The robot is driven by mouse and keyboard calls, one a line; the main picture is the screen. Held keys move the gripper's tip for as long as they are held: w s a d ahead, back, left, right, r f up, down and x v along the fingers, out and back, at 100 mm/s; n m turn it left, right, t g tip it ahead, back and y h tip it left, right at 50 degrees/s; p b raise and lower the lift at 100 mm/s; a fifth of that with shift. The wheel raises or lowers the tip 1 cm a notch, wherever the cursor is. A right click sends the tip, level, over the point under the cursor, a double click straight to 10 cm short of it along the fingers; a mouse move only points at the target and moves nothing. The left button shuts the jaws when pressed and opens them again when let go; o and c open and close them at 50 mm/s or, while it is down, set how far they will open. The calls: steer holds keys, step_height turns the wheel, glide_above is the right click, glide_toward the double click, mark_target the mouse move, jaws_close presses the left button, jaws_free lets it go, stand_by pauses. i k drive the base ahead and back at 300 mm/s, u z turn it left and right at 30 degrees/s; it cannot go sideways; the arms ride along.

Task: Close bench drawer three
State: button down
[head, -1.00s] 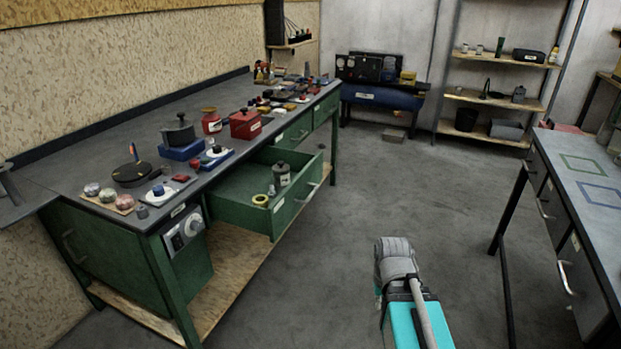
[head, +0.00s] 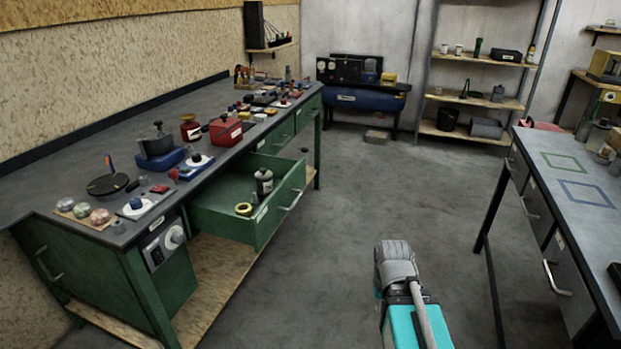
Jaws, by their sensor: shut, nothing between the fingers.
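A green workbench (head: 182,225) with a dark top stands at the left. One of its green drawers (head: 268,222) is pulled well out into the aisle, with its handle on the front. Its label is too small to read, so I cannot tell its number. Inside the drawer are a yellow ring (head: 243,209) and a grey canister (head: 264,182). Two drawers farther along the bench look shut. My arm shows at the bottom, right of the open drawer and apart from it; my gripper is not visible.
The bench top holds a red box (head: 225,132), a pot (head: 157,142) and many small items. A second bench (head: 560,185) stands at the right, with a handle jutting out. Shelves (head: 478,100) and a blue tank (head: 362,103) stand at the back. The grey floor between the benches is clear.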

mark_target(212, 211)
steer(key=z, duration=0.05)
steer(key=i, duration=0.85)
steer(key=u, duration=0.1)
